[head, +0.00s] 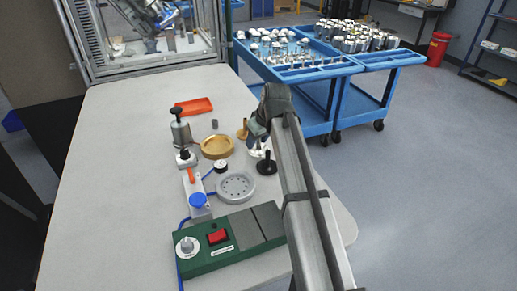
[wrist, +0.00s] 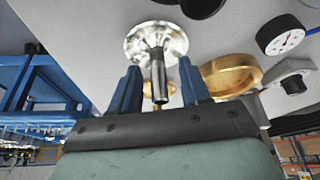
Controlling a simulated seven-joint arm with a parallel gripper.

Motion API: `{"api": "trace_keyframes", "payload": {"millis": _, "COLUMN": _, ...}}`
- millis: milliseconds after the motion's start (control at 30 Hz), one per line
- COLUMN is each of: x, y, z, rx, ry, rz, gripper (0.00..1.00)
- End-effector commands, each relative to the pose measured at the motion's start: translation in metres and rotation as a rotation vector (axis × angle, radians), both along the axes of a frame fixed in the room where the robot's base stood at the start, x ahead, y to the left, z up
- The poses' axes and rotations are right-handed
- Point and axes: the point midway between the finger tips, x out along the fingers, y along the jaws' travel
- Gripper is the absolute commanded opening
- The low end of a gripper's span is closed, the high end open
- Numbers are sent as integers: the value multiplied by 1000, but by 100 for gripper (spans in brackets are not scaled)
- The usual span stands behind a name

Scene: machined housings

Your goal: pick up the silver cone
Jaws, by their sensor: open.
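The silver cone (head: 257,152) stands on the light table below my gripper, partly hidden by it in the head view. In the wrist view the silver cone (wrist: 157,48) shows a wide shiny round base and a narrow stem pointing toward me. My gripper (wrist: 160,82) is open, with one blue finger on each side of the stem. Gaps show between the stem and both fingers, so it does not look gripped. My gripper also shows in the head view (head: 256,137), where its fingertips are hard to make out.
A black knobbed piece (head: 266,166) stands close in front of the cone. A brass piece (head: 243,131) and brass dish (head: 217,146) are to its left. A grey round flange (head: 236,186) and green control box (head: 230,242) lie nearer. Blue carts (head: 335,85) stand beyond the table.

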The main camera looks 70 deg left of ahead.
Motion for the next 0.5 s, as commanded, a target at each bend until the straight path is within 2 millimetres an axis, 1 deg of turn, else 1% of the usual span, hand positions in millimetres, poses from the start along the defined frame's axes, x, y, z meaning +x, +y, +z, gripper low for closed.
{"api": "trace_keyframes", "payload": {"millis": 67, "x": -1, "y": 1, "z": -4, "rx": 0, "ry": 0, "rz": 0, "gripper": 46}}
{"api": "trace_keyframes", "payload": {"millis": 233, "x": 0, "y": 1, "z": -3, "rx": 1, "ry": 0, "rz": 0, "gripper": 46}}
{"api": "trace_keyframes", "payload": {"millis": 267, "x": 0, "y": 1, "z": -3, "rx": 1, "ry": 0, "rz": 0, "gripper": 44}}
{"api": "trace_keyframes", "payload": {"millis": 500, "x": 0, "y": 1, "z": -3, "rx": 1, "ry": 0, "rz": 0, "gripper": 21}}
